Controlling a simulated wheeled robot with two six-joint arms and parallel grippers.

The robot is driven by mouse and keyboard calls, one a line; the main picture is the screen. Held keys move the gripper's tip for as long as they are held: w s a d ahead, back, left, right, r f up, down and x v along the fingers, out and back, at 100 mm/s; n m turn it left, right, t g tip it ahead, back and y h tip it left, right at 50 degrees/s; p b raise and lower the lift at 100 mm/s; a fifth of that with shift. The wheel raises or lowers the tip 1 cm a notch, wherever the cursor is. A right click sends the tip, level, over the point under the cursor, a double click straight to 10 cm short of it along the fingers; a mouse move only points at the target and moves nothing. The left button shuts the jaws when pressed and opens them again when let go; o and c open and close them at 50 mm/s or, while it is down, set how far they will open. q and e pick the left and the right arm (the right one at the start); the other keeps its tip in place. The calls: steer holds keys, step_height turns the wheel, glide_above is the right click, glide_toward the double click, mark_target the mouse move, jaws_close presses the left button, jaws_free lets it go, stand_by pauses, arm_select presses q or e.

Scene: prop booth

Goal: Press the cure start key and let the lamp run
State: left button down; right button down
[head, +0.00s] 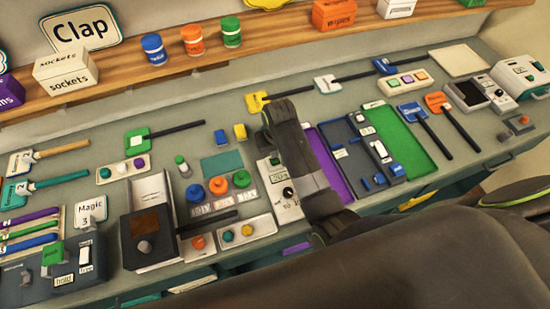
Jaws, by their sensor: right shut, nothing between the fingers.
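My right gripper (267,138) is shut and empty. Its arm comes up from the lower right, and the gripper hangs over the middle of the bench, beside a white box with a dial (286,194) that the arm partly covers. I cannot read a cure label on any key. A dark box with a brown window and a round grey knob (145,246) stands at left of middle. A white-and-grey device with a dark screen (468,93) stands at the far right. No lit lamp is plain to see. My left gripper is out of view.
Purple and green trays (405,140) lie right of my arm. Several paddle signs (165,135) lie about. A wooden shelf (200,68) runs behind the grey bench (80,160).

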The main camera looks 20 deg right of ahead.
mark_target(275, 160)
steer(key=shift+f+b, duration=0.35)
steer(key=shift+f, duration=0.55)
stand_by(0.8)
steer(key=shift+r+p, duration=1.05)
steer(key=shift+r, duration=3)
